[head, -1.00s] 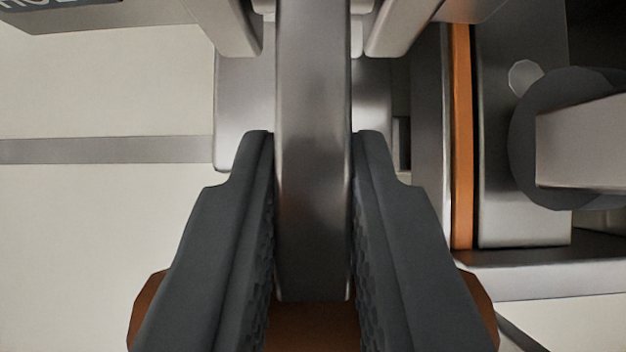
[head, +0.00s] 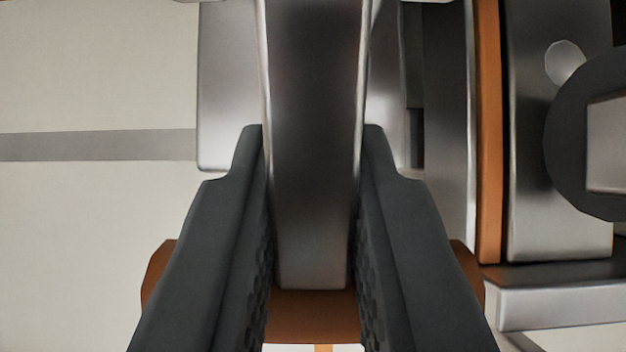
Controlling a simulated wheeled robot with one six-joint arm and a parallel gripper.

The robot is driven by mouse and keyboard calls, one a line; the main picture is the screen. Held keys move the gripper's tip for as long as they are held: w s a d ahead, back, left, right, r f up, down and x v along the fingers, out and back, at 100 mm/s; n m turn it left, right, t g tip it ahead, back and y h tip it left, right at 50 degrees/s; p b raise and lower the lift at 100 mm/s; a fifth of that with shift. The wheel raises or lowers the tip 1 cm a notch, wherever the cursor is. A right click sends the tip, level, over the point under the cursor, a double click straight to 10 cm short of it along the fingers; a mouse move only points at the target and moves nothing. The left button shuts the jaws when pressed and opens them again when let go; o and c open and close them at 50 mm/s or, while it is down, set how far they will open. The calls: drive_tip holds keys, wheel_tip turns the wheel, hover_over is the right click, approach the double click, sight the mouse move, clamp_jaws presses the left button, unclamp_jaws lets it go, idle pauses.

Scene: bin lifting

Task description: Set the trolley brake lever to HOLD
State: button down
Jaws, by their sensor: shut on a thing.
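The brake lever is a grey metal bar (head: 312,150) that runs from the top of the head view down to between my fingers. My gripper (head: 312,185) is shut on this bar, with one dark ridged finger against each side. An orange-brown part (head: 312,312) shows below the bar's lower end, behind the fingers. A grey metal block (head: 228,90) sits behind the bar. No HOLD marking is readable in the current view.
To the right stand an upright orange strip (head: 488,130), a metal plate (head: 535,190) and a dark round part (head: 575,150). A metal ledge (head: 560,305) is below them. On the left is a pale floor (head: 90,240) with a grey stripe (head: 90,145).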

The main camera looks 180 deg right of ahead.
unclamp_jaws()
idle(0.5)
drive_tip(key=v, duration=1.7)
drive_tip(key=shift+r, duration=0.2)
idle(0.4)
